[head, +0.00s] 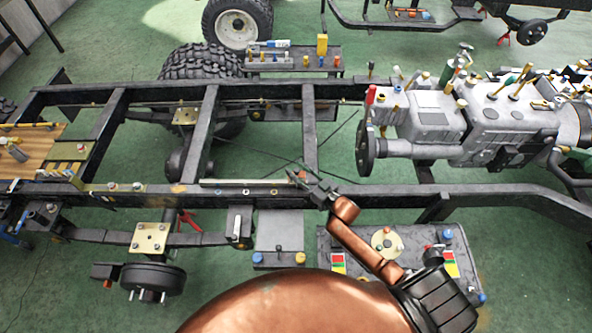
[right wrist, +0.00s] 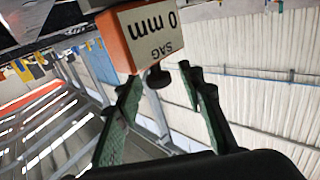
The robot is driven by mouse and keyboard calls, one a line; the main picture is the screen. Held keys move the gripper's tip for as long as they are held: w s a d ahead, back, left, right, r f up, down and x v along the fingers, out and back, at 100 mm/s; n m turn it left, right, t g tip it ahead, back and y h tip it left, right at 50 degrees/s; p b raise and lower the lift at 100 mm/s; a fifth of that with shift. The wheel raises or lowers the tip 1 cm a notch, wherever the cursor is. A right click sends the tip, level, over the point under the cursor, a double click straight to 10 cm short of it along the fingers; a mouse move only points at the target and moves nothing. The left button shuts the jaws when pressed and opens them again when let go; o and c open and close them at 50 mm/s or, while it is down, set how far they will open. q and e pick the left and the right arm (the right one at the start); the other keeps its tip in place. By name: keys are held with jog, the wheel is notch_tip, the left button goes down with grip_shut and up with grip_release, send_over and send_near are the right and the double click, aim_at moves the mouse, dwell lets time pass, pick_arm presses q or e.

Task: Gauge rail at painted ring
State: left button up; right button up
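The near chassis rail (head: 370,195) runs across the middle of the head view. Several small painted rings (head: 246,192) mark its side, left of my right gripper. My right gripper (head: 303,178) is over this rail, its fingers pointing up and left. In the right wrist view its green-padded fingers (right wrist: 158,84) stand apart. An orange and white gauge (right wrist: 150,32) reading "SAG 0 mm" upside down appears just beyond the fingertips. Its black knob shows between the tips, with gaps on both sides. I cannot make the gauge out in the head view. My left gripper is not in view.
A pale straight bar (head: 245,182) lies along the near rail. An engine (head: 480,125) sits between the rails at right. A black tank (head: 410,242) is below the near rail. A tool tray (head: 292,62) and tyre (head: 200,62) stand behind. Cross members divide the frame's open bays.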

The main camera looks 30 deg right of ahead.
jog(key=shift+w, duration=0.1)
jog(key=c, duration=0.6)
grip_shut()
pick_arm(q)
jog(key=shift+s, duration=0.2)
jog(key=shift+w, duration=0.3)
pick_arm(e)
jog(key=shift+a, duration=0.1)
